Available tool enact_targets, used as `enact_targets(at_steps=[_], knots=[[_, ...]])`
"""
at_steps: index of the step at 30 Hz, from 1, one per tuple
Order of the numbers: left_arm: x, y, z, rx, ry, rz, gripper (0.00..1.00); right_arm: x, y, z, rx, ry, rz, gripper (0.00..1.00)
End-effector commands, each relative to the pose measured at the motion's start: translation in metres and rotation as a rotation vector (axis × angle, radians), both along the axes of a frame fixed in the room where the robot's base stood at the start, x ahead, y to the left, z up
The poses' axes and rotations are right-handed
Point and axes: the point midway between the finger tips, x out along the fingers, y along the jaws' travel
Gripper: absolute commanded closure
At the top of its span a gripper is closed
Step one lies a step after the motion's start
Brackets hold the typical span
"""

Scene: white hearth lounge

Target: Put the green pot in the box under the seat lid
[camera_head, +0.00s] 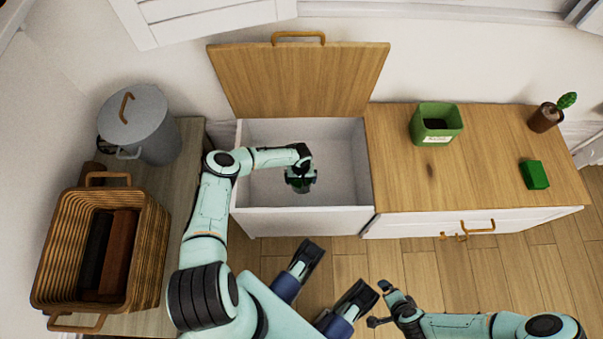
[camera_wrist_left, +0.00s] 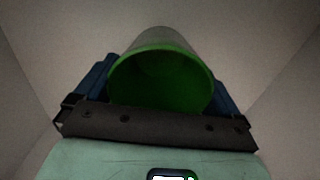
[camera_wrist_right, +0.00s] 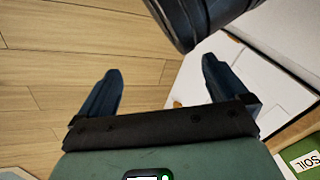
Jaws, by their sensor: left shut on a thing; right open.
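The seat lid (camera_head: 300,82) stands raised at the back of the white box (camera_head: 345,165), which is open. My left gripper (camera_head: 300,180) is down inside the box, between its walls. It is shut on the green pot (camera_wrist_left: 160,80), whose round open rim faces the left wrist camera. In the head view the pot is mostly hidden by the gripper. I cannot tell whether it touches the box floor. My right gripper (camera_head: 376,303) is open and empty in front of the cabinet; its spread fingers show in the right wrist view (camera_wrist_right: 160,90).
Right of the box, the wooden top (camera_head: 400,180) holds a green soil bin (camera_head: 436,126), a small potted cactus (camera_head: 546,118) and a green block (camera_head: 534,174). At left are a lidded grey pot (camera_head: 140,125) and a wicker basket (camera_head: 150,240).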

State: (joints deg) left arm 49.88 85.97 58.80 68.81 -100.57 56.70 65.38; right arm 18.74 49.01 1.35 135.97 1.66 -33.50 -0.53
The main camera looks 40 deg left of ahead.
Motion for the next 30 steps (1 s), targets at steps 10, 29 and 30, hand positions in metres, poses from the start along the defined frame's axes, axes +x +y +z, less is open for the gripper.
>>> enact_targets(at_steps=[10, 29, 30], knots=[[0.001, 0.000, -0.007, 0.000, -0.001, 0.000, 0.41, -0.004, -0.002, -0.005, -0.001, 0.015, -0.003, 0.00], [0.002, 0.002, 0.025, 0.003, -0.005, -0.004, 0.00, 0.007, 0.003, 0.016, 0.003, -0.026, 0.005, 0.00], [0.001, 0.002, 0.034, 0.004, -0.005, -0.003, 0.00, 0.010, 0.005, 0.022, 0.003, -0.039, 0.007, 0.00]])
